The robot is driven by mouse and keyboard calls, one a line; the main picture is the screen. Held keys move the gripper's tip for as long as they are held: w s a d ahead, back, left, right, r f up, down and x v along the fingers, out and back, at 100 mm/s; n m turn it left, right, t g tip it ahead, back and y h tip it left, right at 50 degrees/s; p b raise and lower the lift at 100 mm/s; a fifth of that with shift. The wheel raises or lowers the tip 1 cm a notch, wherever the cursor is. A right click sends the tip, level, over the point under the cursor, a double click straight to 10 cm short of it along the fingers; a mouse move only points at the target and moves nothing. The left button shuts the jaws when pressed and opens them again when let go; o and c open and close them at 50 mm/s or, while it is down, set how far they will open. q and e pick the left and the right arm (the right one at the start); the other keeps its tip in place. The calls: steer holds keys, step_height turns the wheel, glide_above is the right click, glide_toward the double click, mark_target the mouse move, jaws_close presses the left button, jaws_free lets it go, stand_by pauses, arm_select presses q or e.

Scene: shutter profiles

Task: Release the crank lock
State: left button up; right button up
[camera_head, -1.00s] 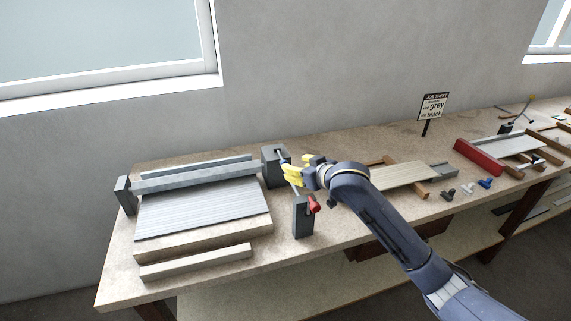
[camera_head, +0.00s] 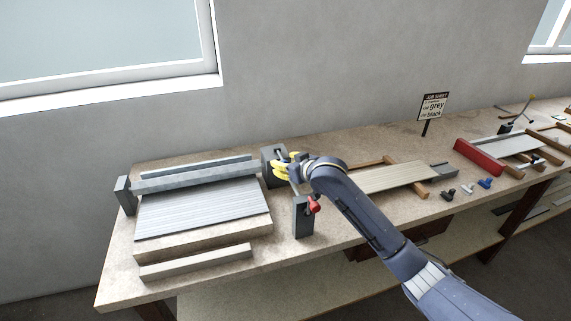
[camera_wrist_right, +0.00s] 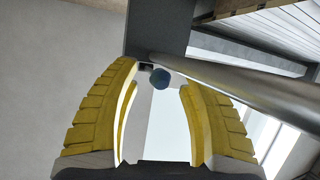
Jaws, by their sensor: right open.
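My right gripper (camera_head: 280,168) has yellow fingers and is at the grey end block (camera_head: 270,153) of the roller frame. In the right wrist view its two fingers (camera_wrist_right: 160,105) are apart, with a small dark blue knob (camera_wrist_right: 160,79) showing in the gap between them. The knob sits by the grey block (camera_wrist_right: 157,30); I cannot tell whether a finger touches it. A grey metal bar (camera_wrist_right: 255,92) runs from there to the right. In the head view the fingers hide the knob. A red handle (camera_head: 314,206) is on a grey post (camera_head: 303,220) in front. My left gripper is not in view.
A ribbed grey shutter panel (camera_head: 200,208) lies left on the bench, with a loose strip (camera_head: 195,262) in front. Slats (camera_head: 395,176), a red block (camera_head: 478,157) and small fittings lie right. A job sheet sign (camera_head: 433,107) stands behind.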

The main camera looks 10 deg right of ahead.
steer(key=shift+c, duration=0.6)
jaws_close()
steer(key=shift+r, duration=0.1)
